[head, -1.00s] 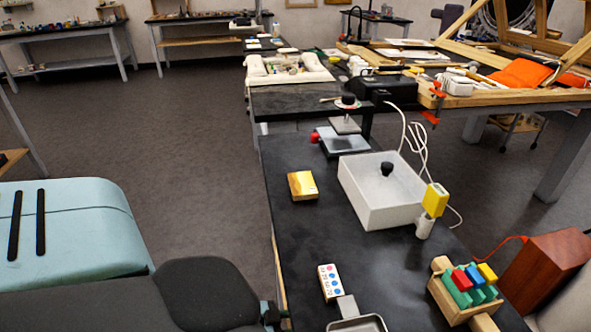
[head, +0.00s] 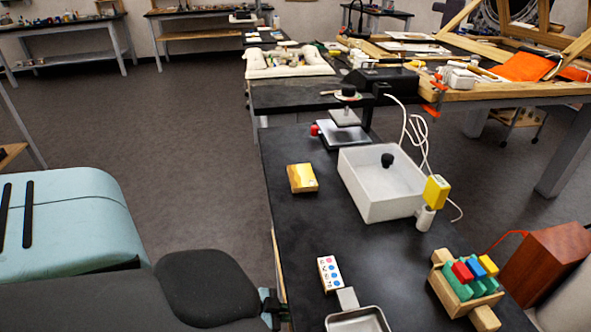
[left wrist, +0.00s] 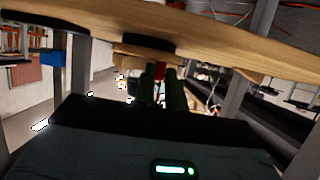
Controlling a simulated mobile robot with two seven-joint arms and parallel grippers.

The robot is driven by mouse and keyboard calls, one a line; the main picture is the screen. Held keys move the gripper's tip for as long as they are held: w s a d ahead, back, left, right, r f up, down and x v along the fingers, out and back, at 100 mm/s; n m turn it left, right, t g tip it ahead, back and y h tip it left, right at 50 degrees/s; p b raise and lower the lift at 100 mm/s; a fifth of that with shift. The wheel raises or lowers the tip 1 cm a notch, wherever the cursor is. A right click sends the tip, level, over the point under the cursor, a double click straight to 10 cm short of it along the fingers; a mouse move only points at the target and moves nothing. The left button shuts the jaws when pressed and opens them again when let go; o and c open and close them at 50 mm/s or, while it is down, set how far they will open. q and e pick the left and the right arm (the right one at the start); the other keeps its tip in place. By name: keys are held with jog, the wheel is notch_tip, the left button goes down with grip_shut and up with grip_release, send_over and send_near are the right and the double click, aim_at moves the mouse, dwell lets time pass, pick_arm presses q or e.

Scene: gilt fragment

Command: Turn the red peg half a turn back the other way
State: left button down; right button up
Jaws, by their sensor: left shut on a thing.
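In the left wrist view the red peg (left wrist: 160,70) shows as a small red piece below a pale wooden rail (left wrist: 190,35). My left gripper (left wrist: 160,82) has its dark fingers close together, shut on the red peg, and they hide most of it. How far the red peg is turned cannot be told. The rail is not clearly seen in the head view, and my right gripper is in neither view.
In the head view a black bench holds a white open box (head: 352,190), a yellow box (head: 302,178), a dotted card box (head: 329,274), a metal tray (head: 340,328) and a wooden block with coloured pieces (head: 447,293). A reddish wooden box (head: 545,265) stands at the right.

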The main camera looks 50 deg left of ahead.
pick_arm(q)
jog(key=shift+w+a+f+m+g+h+b, duration=0.1)
jog(key=shift+w+a+m+g+h+b, duration=0.25)
jog(key=shift+m+h, duration=0.2)
jog(key=shift+w+a+m+g+h+b, duration=0.25)
jog(key=shift+w+m+g+h+b, duration=0.15)
jog(key=shift+m+g+h+b, duration=0.5)
jog(key=shift+w+a+m+g+h+b, duration=0.15)
jog(key=shift+w+m+g+h+b, duration=0.25)
jog(key=shift+m+b, duration=0.4)
jog(key=shift+b, duration=0.3)
jog(key=shift+w+h, duration=0.1)
jog(key=shift+h, duration=0.25)
jog(key=c, duration=1.5)
grip_release()
jog(key=shift+o, duration=0.2)
jog(key=shift+g, duration=0.25)
jog(key=v, duration=0.8)
